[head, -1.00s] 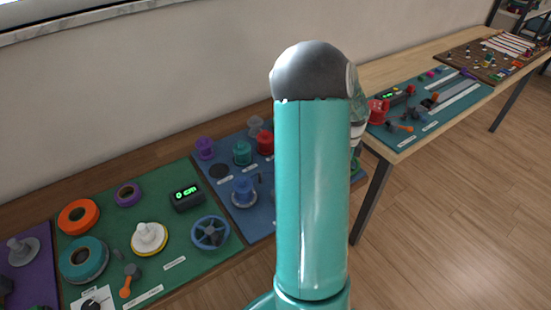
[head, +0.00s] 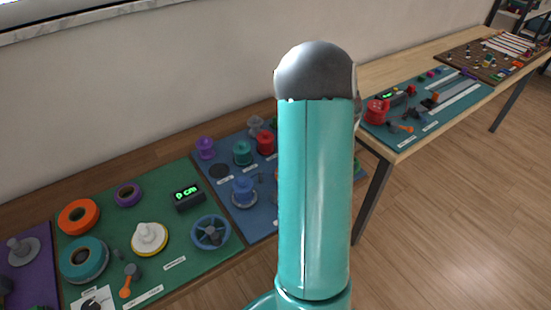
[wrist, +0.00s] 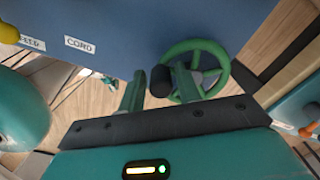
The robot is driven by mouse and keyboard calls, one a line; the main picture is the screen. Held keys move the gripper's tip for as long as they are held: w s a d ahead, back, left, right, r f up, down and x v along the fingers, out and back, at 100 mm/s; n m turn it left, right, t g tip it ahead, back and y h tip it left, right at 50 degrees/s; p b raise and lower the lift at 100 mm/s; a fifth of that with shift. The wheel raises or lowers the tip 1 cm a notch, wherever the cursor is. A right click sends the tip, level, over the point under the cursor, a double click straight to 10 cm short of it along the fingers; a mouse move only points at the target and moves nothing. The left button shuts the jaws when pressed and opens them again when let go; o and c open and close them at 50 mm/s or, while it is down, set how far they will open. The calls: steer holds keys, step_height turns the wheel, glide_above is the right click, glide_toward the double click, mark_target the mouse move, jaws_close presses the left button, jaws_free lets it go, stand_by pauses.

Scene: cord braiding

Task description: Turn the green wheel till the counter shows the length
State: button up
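The green wheel (wrist: 222,62), a spoked ring, is in the wrist view at the edge of a blue board. A black knob (wrist: 160,82) shows at its left side. My gripper (wrist: 158,76) is open, its two green fingers apart, with the knob between them in the picture; I cannot tell whether they touch it. In the head view my arm hides the wheel and gripper. A counter (head: 187,197) on the green board reads about "0 cm". Another lit counter (head: 388,97) is on the far teal board, too small to read.
A wooden table (head: 400,149) continues to the right, with open floor in front.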

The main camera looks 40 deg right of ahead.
steer(key=shift+o, duration=1.1)
step_height(320, 180, up, 14)
